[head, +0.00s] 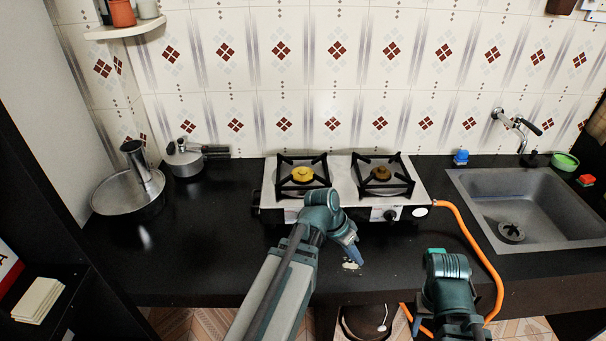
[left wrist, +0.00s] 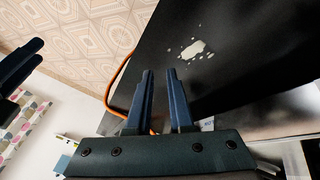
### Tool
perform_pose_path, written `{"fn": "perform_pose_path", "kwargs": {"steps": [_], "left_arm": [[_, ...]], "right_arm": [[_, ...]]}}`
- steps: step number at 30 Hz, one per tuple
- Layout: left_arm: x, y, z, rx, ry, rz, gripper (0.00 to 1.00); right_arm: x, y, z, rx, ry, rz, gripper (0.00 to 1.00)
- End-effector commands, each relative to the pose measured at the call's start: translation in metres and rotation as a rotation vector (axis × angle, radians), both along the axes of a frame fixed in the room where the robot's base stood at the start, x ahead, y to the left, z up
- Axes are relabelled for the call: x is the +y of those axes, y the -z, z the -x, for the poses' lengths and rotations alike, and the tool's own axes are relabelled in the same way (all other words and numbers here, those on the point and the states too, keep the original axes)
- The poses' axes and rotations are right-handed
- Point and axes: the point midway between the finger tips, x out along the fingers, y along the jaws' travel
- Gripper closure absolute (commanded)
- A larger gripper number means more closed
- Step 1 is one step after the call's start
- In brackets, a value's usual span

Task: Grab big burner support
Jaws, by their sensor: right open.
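A two-burner stove (head: 342,165) stands on the dark counter against the tiled wall. A black burner support (head: 303,186) sits over its left burner, which has a yellow cap (head: 303,174). Another black support (head: 381,189) sits over the right burner, which has a brown cap (head: 381,173). I cannot clearly tell which support is bigger. My left gripper (head: 354,256) is in front of the stove, apart from both supports. The left wrist view shows its fingers (left wrist: 161,72) a little apart with nothing between them. My right gripper (head: 415,322) is low at the counter's front edge, open.
An orange hose (head: 478,240) runs from the stove's right side over the counter edge. A pale spill (head: 351,265) lies near my left gripper. A lidded pan (head: 130,190) and a pot (head: 187,162) stand left. A sink (head: 545,195) is right. The left counter front is clear.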

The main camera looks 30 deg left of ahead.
Motion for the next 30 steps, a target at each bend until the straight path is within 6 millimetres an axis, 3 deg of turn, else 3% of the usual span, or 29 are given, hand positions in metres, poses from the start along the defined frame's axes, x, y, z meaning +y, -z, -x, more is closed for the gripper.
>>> {"fn": "perform_pose_path", "kwargs": {"steps": [1, 6, 10, 15, 18, 21, 30], "left_arm": [[0.028, -0.003, -0.013, -0.062, -0.027, 0.041, 0.80], [0.117, -0.027, -0.041, -0.316, -0.087, 0.124, 0.80], [0.192, -0.049, -0.047, -0.515, -0.151, 0.127, 0.80], [0.274, -0.074, -0.038, -0.719, -0.230, 0.080, 0.80], [0.306, -0.084, -0.030, -0.797, -0.261, 0.048, 0.80], [0.325, -0.091, -0.025, -0.842, -0.280, 0.026, 0.80], [0.333, -0.091, -0.028, -0.866, -0.288, 0.013, 0.80]], "right_arm": [[0.000, 0.004, 0.000, 0.000, 0.000, 0.000, 0.50], [0.000, 0.010, 0.000, 0.000, 0.000, 0.000, 0.50], [0.000, 0.014, 0.000, 0.000, 0.000, 0.000, 0.50], [0.000, 0.018, 0.000, 0.000, 0.000, 0.000, 0.50], [0.000, 0.019, 0.000, 0.000, 0.000, 0.000, 0.50], [0.000, 0.020, 0.000, 0.000, 0.000, 0.000, 0.50], [0.000, 0.024, 0.000, 0.000, 0.000, 0.000, 0.50]]}}
